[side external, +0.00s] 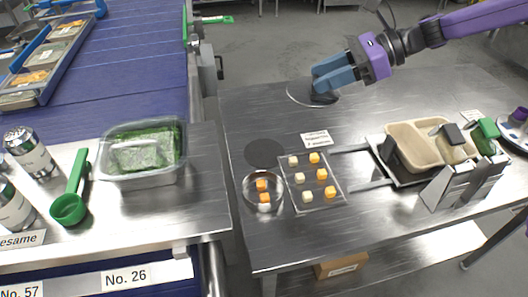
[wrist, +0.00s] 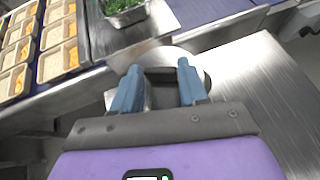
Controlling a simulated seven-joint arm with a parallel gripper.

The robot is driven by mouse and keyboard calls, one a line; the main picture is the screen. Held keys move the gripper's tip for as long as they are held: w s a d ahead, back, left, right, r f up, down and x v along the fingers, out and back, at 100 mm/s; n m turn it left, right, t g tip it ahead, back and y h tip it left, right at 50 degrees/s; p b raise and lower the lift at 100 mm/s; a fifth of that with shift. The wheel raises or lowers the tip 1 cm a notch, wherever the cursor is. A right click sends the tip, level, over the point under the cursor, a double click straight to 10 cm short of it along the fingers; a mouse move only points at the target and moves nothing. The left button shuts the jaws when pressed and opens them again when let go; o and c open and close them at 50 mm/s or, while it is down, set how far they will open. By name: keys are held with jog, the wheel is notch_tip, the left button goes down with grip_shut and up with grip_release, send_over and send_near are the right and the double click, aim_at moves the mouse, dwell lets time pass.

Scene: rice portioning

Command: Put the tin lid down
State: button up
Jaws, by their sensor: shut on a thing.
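The tin lid (side external: 297,92) is a round, shiny metal disc at the back left part of the right steel table in the side external view. My gripper (side external: 322,82) is above it, with its blue fingers shut on the lid's dark handle. In the wrist view the lid (wrist: 198,65) shows beyond and between the fingertips (wrist: 160,82), partly hidden by them. The lid looks level and at or very close to the table top; I cannot tell if it touches. An open round tin (side external: 247,199) holding orange and white cubes stands nearer the front.
A dark round disc (side external: 264,153) lies behind the tin. A clear tray (side external: 340,203) of cubes, a small sign (side external: 316,139) and a beige compartment tray (side external: 402,130) stand to the right. A container of greens (side external: 145,178) is on the left counter. Table around the lid is clear.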

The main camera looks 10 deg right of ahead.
jog(key=shift+s+n+g, duration=0.3)
jog(key=shift+s, duration=0.55)
notch_tip(320, 180, down, 11)
jog(key=w+a+f, duration=0.2)
jog(key=w+f, duration=0.1)
jog(key=w, duration=0.1)
jog(key=w+a+f, duration=0.3)
jog(key=w, duration=0.1)
jog(key=w+a+f, duration=0.2)
jog(key=w+f, duration=0.1)
jog(key=shift+w+a+f, duration=0.15)
jog(key=shift+w+a, duration=0.05)
jog(key=shift+w, duration=0.2)
jog(key=shift+w+a+f, duration=0.1)
jog(key=shift+f, duration=0.1)
jog(key=shift+w+f, duration=0.1)
jog(key=shift+f, duration=1.5)
jog(key=shift+f, duration=0.35)
jog(key=o, duration=1.1)
jog(key=shift+o, duration=0.2)
